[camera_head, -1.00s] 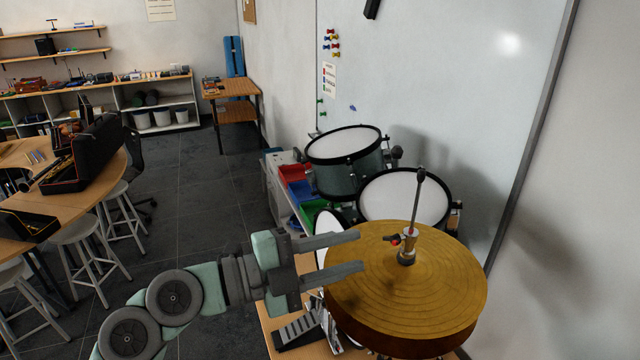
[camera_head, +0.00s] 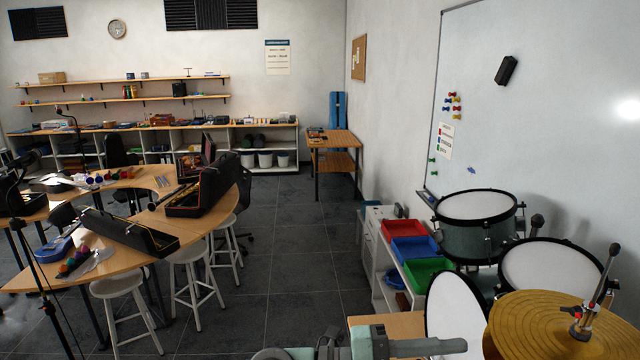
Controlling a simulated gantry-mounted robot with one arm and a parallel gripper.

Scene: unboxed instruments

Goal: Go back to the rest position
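My gripper (camera_head: 430,347) shows at the bottom edge of the head view, pointing right. One grey finger is visible, its tip in front of the white drum head of the bass drum (camera_head: 455,312). The other finger is not visible, so the gap between them cannot be judged. Nothing is seen held. The gold cymbal (camera_head: 540,325) lies to the right of the gripper, apart from it in the picture. Most of my arm is below the frame.
Two drums (camera_head: 478,206) (camera_head: 550,268) stand by the whiteboard. A cart with red, blue and green trays (camera_head: 430,272) is left of them. A curved table (camera_head: 120,262) with open instrument cases and stools is at left. Dark floor (camera_head: 290,250) between is clear.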

